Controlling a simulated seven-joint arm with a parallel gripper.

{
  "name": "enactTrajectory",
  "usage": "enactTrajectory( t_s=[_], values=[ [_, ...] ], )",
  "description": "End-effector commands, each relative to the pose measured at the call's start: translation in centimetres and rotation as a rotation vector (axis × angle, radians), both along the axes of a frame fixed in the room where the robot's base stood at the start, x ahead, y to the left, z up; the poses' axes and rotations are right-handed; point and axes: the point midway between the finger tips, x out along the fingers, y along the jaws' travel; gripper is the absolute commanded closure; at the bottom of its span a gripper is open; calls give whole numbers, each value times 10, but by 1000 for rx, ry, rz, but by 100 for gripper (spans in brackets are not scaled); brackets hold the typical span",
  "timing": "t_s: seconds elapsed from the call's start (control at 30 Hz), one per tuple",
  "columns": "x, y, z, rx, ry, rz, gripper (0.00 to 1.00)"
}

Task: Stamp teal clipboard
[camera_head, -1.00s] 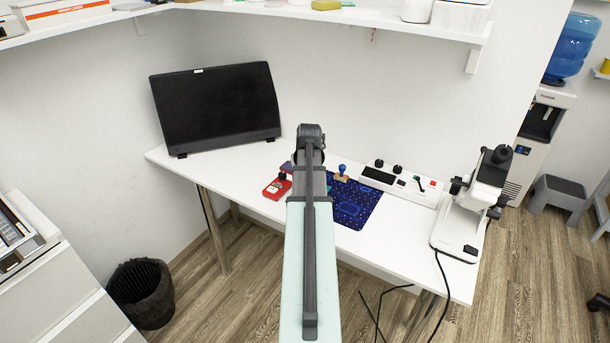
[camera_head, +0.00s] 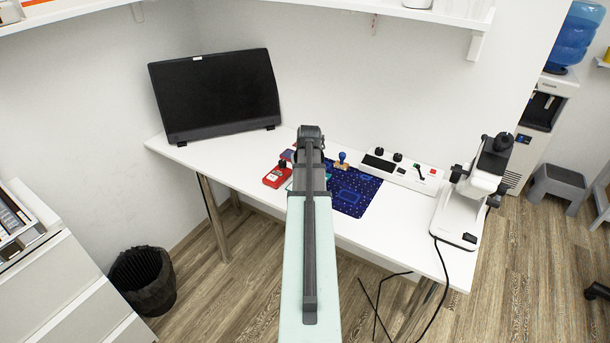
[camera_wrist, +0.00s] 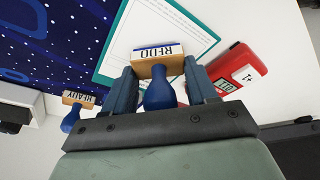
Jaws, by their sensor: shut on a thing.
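In the wrist view my gripper (camera_wrist: 160,68) is shut on a stamp with a blue handle (camera_wrist: 159,94) and a wooden block labelled "REDO". The teal clipboard (camera_wrist: 112,58), with a white printed sheet on it, lies beyond the held stamp. I cannot tell whether the stamp touches the sheet. In the head view my arm hides my gripper, the held stamp and most of the clipboard.
A dark blue patterned mat (camera_head: 355,190) lies right of my arm on the white table (camera_head: 225,168). A red device (camera_head: 275,178) sits left of my arm, near the clipboard. A control box (camera_head: 405,172), a microscope (camera_head: 478,190) and a monitor (camera_head: 215,95) stand around.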

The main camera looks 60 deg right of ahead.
Motion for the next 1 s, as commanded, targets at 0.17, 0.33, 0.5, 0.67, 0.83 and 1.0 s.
enactTrajectory(
  t_s=[0.17, 0.33, 0.5, 0.67, 0.83, 1.0],
  values=[
    [0, 0, 0, 0, 0, 0, 62],
    [0, 0, 0, 0, 0, 0, 62],
    [0, 0, -1, 0, 0, 0, 62],
    [0, 0, -3, 0, 0, 0, 62],
    [0, 0, -4, 1, 1, 0, 62],
    [0, 0, -6, 1, 1, 0, 62]
  ],
)
